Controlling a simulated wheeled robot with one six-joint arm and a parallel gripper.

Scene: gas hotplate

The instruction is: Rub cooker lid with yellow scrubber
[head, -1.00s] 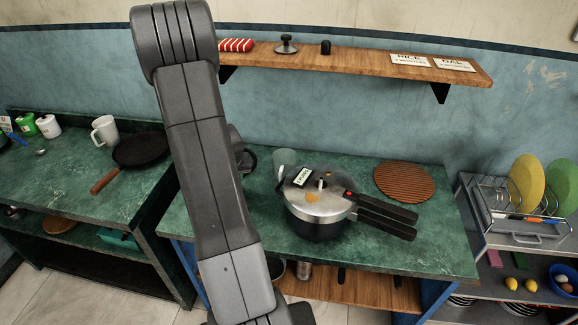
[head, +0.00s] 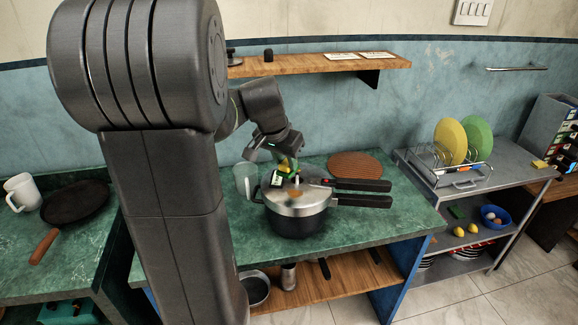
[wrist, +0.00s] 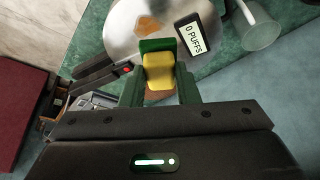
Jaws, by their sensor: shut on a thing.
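The pressure cooker (head: 300,222) stands on the green counter, black-bodied with two black handles pointing right. Its round silver lid (head: 312,203) carries an orange-brown stain, which also shows near the top of the wrist view (wrist: 148,25). My gripper (head: 284,160) is above the back left of the lid. It is shut on the yellow scrubber (wrist: 158,72), which sits between the green fingers with a green part at its far end. The scrubber appears just beyond the stain's edge; I cannot tell whether it touches the lid. A display reading "0 PUFFS" (wrist: 194,37) is beside it.
A glass (head: 245,180) stands close left of the cooker. A round brown trivet (head: 355,165) lies behind the handles. A wall shelf (head: 320,64) is above. A dish rack (head: 455,165) with plates is at right. The counter's front is clear.

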